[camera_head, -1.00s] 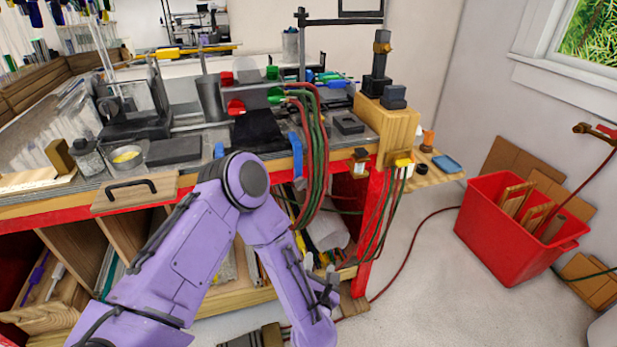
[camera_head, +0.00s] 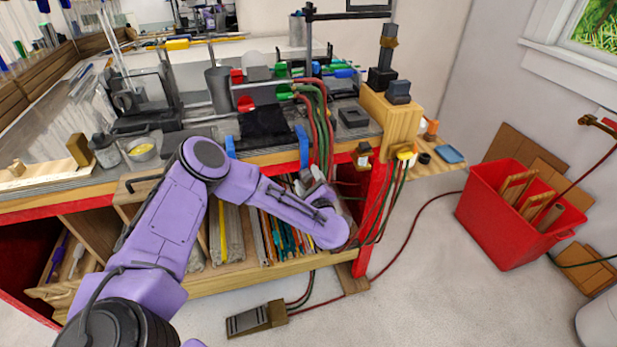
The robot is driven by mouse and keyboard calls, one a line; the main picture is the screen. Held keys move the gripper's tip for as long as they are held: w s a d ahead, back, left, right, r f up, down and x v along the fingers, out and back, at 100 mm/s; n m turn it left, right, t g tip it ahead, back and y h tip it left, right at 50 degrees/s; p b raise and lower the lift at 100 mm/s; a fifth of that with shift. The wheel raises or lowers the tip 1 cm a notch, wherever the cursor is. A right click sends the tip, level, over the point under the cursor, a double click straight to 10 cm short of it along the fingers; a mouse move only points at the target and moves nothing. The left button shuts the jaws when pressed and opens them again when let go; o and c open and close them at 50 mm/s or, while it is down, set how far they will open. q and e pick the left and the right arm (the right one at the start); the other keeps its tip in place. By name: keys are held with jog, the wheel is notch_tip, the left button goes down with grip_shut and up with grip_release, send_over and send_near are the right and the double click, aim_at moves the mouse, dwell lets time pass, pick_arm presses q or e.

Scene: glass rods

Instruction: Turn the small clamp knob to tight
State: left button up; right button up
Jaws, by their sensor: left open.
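My left arm comes in from the left, and its gripper (camera_head: 314,181) is in front of the bench below its front edge. Its fingers are small and partly hidden; they look open and empty, with nothing held. Two blue clamps, a left one (camera_head: 230,147) and a right one (camera_head: 302,146), sit on the bench's front edge; the right one is just above the gripper. A brass-coloured collar (camera_head: 388,42) is on the dark post at the back right. I cannot tell which part is the small clamp knob or how tight it is. My right gripper is not in view.
The workbench (camera_head: 375,134) carries a torch (camera_head: 262,99) with red and green knobs, and hoses (camera_head: 325,130) hanging over its front edge close to my gripper. A wooden block (camera_head: 390,118) stands at its right. A red bin (camera_head: 505,228) and a pedal (camera_head: 257,318) are on the floor.

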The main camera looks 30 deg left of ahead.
pick_arm(q)
jog(key=c, duration=1)
jog(key=shift+o, duration=0.2)
jog(key=shift+f, duration=0.1)
